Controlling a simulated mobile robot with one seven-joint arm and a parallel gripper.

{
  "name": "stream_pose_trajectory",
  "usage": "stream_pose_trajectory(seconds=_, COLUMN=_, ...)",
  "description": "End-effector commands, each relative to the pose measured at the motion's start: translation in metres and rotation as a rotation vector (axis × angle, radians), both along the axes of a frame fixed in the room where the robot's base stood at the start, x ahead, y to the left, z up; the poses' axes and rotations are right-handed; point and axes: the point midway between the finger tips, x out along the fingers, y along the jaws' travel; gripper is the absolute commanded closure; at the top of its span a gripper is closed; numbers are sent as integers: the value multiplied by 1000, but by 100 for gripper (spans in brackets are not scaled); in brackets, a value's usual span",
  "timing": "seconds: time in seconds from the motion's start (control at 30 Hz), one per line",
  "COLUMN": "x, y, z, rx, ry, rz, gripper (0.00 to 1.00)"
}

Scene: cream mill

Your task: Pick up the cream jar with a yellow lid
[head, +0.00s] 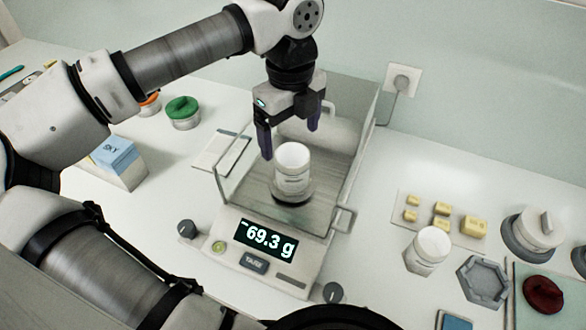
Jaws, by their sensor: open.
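A white jar with a white lid (292,172) stands upright on the round pan of a balance (234,240), inside its glass-walled chamber. My gripper (290,142) is open and points down at the jar, with its dark purple fingers apart near the lid. Whether the fingers are around the jar or behind it I cannot tell. I see no jar with a plainly yellow lid. A jar with a green lid (182,112) stands at the back left, and one with an orange lid (150,103) is partly hidden behind my arm.
Glass walls surround the pan; the display reads −69.3 g. At right are several yellow blocks (474,226), a white-topped jar (428,250), a grey hexagonal dish (483,283) and a dark red round object (543,294). A block labelled SKY (115,158) stands left. A wall socket (402,82) is behind.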

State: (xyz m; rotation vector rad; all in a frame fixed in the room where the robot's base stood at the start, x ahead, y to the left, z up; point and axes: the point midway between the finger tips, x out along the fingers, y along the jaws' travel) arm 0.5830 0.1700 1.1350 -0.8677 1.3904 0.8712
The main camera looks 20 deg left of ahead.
Motion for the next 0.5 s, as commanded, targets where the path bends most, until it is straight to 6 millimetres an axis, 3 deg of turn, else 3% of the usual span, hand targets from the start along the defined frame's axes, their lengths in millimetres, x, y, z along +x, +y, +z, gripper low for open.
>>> stream_pose_trajectory(seconds=0.1, x=0, y=-1, z=-22, rx=-2, ry=1, rz=-2, gripper=13)
stream_pose_trajectory(seconds=0.37, x=1, y=-1, z=-36, rx=-3, ry=-1, rz=-5, gripper=13)
stream_pose_trajectory(seconds=0.5, x=2, y=-2, z=-53, rx=-5, ry=-1, rz=-6, gripper=13)
